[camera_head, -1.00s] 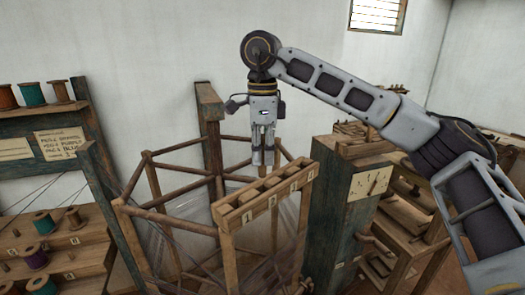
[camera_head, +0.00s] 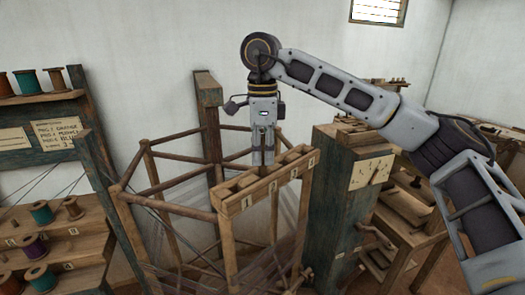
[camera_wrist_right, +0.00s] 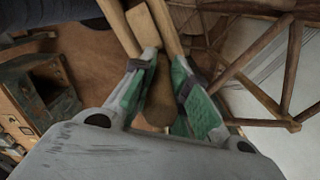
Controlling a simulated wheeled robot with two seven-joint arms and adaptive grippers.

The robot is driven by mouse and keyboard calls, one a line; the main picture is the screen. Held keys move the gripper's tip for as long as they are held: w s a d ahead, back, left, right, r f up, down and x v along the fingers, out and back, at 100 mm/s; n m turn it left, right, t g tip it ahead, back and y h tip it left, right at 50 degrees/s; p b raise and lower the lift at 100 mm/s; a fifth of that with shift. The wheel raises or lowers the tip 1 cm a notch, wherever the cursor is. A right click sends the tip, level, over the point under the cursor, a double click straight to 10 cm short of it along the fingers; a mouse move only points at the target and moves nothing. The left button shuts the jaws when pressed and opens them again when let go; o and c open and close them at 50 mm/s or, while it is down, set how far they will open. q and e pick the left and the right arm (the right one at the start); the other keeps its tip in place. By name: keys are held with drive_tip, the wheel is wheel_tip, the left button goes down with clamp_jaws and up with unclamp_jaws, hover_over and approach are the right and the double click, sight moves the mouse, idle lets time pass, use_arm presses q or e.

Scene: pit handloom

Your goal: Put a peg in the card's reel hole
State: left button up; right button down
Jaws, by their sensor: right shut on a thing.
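My right gripper (camera_head: 264,160) points straight down at the numbered wooden rack (camera_head: 236,206), with its fingertips at the rack's back edge. In the right wrist view its green-padded fingers (camera_wrist_right: 160,92) are shut on a brown rounded wooden piece, which looks like a peg (camera_wrist_right: 157,100). Its lower end and any hole under it are hidden. A paper card (camera_head: 57,131) with lines of peg numbers and colour names is on the shelf frame at the left. My left gripper is out of view.
Colored thread reels (camera_head: 42,212) stand on the stepped stand at the left. A reel frame of wooden bars (camera_head: 160,188) is beside the rack.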

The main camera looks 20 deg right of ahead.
sight(262, 136)
drive_tip(key=shift+f+b, duration=0.6)
drive_tip(key=shift+f, duration=0.45)
drive_tip(key=shift+f, duration=0.1)
drive_tip(key=c, duration=1.3)
unclamp_jaws()
drive_tip(key=o, duration=0.4)
drive_tip(key=shift+r+p, duration=2.4)
drive_tip(key=shift+r, duration=1.15)
